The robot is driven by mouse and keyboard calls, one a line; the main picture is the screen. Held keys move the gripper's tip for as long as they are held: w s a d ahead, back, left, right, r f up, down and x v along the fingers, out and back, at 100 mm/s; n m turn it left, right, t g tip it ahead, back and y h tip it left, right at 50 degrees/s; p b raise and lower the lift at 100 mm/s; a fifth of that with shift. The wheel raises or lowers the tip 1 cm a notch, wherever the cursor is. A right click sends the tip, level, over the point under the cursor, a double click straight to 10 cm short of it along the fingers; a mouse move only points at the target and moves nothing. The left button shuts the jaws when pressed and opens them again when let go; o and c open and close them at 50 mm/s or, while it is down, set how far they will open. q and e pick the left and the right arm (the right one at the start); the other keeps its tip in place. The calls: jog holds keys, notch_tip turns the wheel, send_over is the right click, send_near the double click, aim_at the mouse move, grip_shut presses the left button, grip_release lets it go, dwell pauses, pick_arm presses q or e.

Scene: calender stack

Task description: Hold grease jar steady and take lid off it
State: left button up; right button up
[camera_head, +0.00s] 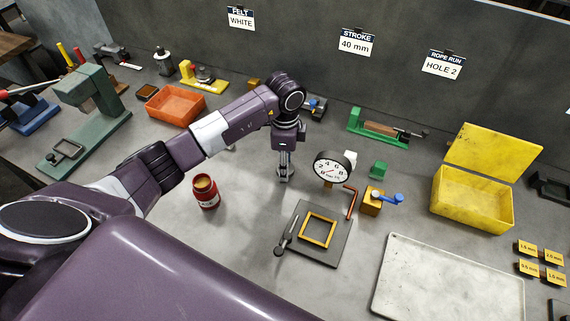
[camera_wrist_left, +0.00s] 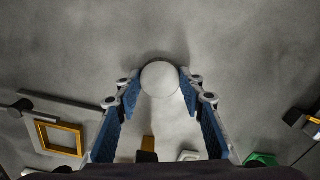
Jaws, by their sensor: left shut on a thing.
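The red grease jar (camera_head: 207,193) stands upright on the grey bench, left of my left gripper. Its top shows a yellowish-brown round surface inside a red rim, with no lid seen on it. My left gripper (camera_head: 285,174) points down, apart from the jar. In the left wrist view the gripper (camera_wrist_left: 160,80) is shut on a pale round disc (camera_wrist_left: 160,77), which looks like the lid. In the head view the fingers mostly hide this disc. My right gripper is not in view.
A dark plate with a yellow frame (camera_head: 318,217) and a dial gauge (camera_head: 333,168) lie right of my left gripper. An orange bin (camera_head: 175,96) is behind the jar. A pale tray (camera_head: 393,274) and a yellow box (camera_head: 470,205) stand at right. Bench around the jar is clear.

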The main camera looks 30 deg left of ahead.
pick_arm(q)
jog(key=o, duration=1.3)
jog(key=shift+f, duration=0.1)
